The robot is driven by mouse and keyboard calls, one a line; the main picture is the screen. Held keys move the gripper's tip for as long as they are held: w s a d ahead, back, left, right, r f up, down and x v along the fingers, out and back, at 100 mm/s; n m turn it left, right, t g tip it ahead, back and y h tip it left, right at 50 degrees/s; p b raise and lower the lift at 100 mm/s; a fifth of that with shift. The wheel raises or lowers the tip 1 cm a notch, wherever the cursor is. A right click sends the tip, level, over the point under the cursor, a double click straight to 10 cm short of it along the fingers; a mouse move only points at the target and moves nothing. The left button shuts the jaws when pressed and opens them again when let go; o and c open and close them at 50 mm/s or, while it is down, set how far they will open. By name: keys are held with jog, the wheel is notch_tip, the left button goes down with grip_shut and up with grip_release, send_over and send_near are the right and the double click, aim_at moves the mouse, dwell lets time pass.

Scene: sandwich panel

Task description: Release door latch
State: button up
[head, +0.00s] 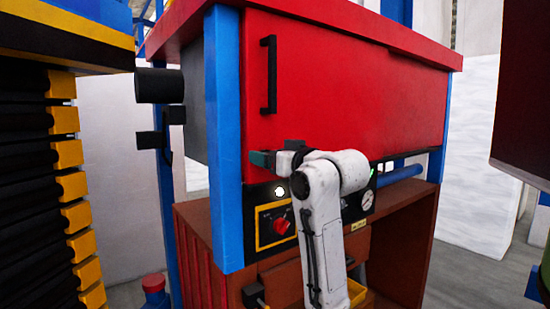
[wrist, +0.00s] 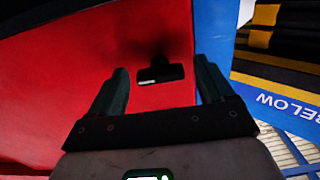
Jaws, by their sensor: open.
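The red door (head: 345,85) fills the upper front of the blue-framed cabinet and looks closed. A black upright bar handle (head: 268,75) is on its left side. My gripper (head: 275,158) is in front of the door's lower left, below this handle. In the wrist view my gripper (wrist: 158,85) is open and empty, with its fingers wide apart. A small black fitting with a pale mark (wrist: 160,75) shows on the red surface between the fingers, apart from both. I cannot tell whether it is the latch or the handle.
A control panel with a red knob (head: 281,225) and a gauge (head: 367,200) is below the door. A blue post (head: 224,140) stands left of the door. A black stack with yellow tabs (head: 65,155) stands at far left. A dark red panel (head: 523,90) is at right.

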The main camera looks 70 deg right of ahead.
jog(key=b+v, duration=0.4)
jog(key=v, duration=0.6)
jog(key=shift+s+a, duration=0.3)
jog(key=w+a+f+g+y, duration=0.15)
jog(key=w+f, duration=0.25)
jog(key=f, duration=0.4)
jog(key=w+a+f+g+y, duration=0.15)
jog(key=w+f, duration=0.25)
jog(key=f, duration=0.4)
jog(key=w+a+f+n+g+y, duration=0.1)
jog(key=a+f+g+y, duration=0.1)
jog(key=a+f, duration=0.6)
jog(key=w+a+f+n+g+y, duration=0.1)
jog(key=a+f+y, duration=0.15)
jog(key=f, duration=0.95)
jog(key=s+a+f+n+g+y, duration=0.15)
jog(key=s+a+f+g, duration=0.3)
jog(key=a+f, duration=0.75)
jog(key=s+a+f+n+g, duration=0.2)
jog(key=s+a+f+g, duration=0.2)
jog(key=s+f, duration=0.8)
jog(key=shift+s+f, duration=0.35)
jog(key=shift+s, duration=0.6)
